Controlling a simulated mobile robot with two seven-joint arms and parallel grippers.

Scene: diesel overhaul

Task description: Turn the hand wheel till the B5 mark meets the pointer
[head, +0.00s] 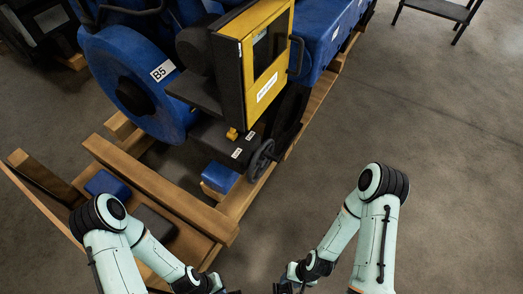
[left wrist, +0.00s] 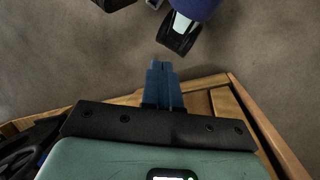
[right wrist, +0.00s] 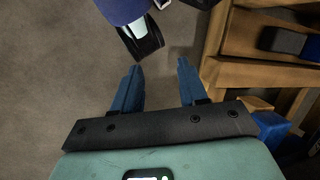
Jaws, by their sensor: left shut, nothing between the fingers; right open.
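The B5 mark (head: 162,70) is a white label on the rim of the large blue flywheel (head: 120,85) at the upper left of the head view. The small dark hand wheel (head: 261,160) is on the engine's near end, right of the black box. A small yellow piece (head: 232,134), perhaps the pointer, sits on that box, apart from and below right of B5. My left gripper (left wrist: 162,70) is shut and empty. My right gripper (right wrist: 159,68) is open and empty. Both are low in the head view, partly cut off, clear of the hand wheel.
A yellow panel with a dark screen (head: 270,45) stands above the hand wheel. The blue engine rests on wooden beams (head: 165,190), which jut toward my left arm. A dark step stool (head: 440,10) is at the top right. The grey floor (head: 430,150) at right is clear.

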